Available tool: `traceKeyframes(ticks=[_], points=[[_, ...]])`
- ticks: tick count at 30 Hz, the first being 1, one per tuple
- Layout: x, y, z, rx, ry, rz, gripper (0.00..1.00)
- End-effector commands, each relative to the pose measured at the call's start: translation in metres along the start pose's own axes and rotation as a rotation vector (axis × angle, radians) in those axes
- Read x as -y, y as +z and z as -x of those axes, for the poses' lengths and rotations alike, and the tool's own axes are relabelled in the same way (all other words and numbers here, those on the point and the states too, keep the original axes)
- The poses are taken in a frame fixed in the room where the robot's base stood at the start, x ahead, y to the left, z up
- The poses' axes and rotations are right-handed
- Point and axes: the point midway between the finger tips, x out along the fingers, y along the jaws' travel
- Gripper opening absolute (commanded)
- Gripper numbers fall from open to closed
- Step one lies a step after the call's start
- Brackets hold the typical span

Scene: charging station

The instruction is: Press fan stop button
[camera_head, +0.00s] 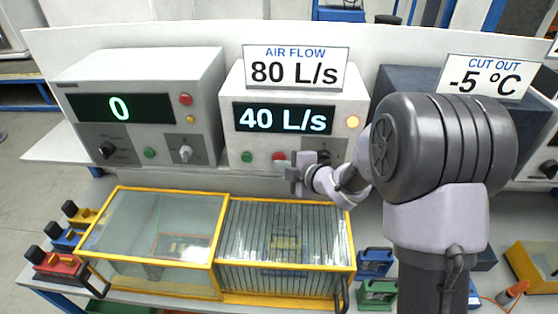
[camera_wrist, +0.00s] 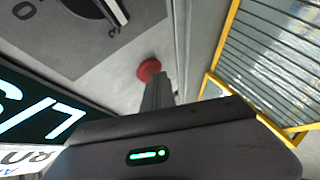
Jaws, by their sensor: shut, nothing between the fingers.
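The air flow unit (camera_head: 236,108) is a white box at the middle of the bench, and its display (camera_head: 283,118) reads 40 L/s. On its lower front are a green button (camera_head: 246,157) and a red button (camera_head: 279,156), which looks like the fan stop button. The red button (camera_wrist: 149,69) also shows in the wrist view, just beyond my fingertips. My gripper (camera_head: 290,174) is shut and empty, in front of the panel just below and right of the red button. The fingertips (camera_wrist: 158,84) partly overlap the button's edge; I cannot tell whether they touch it.
A dark dial (camera_wrist: 105,8) sits beside the button on the panel. A yellow-framed glass case (camera_head: 221,245) stands below and in front. Another control box (camera_head: 140,100) reading 0 stands at left.

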Motion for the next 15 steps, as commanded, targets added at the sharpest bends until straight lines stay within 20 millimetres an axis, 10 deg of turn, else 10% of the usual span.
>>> traceKeyframes(ticks=[15], points=[[0.005, -0.0029, 0.0042, 0.0, 0.001, -0.001, 0.0]])
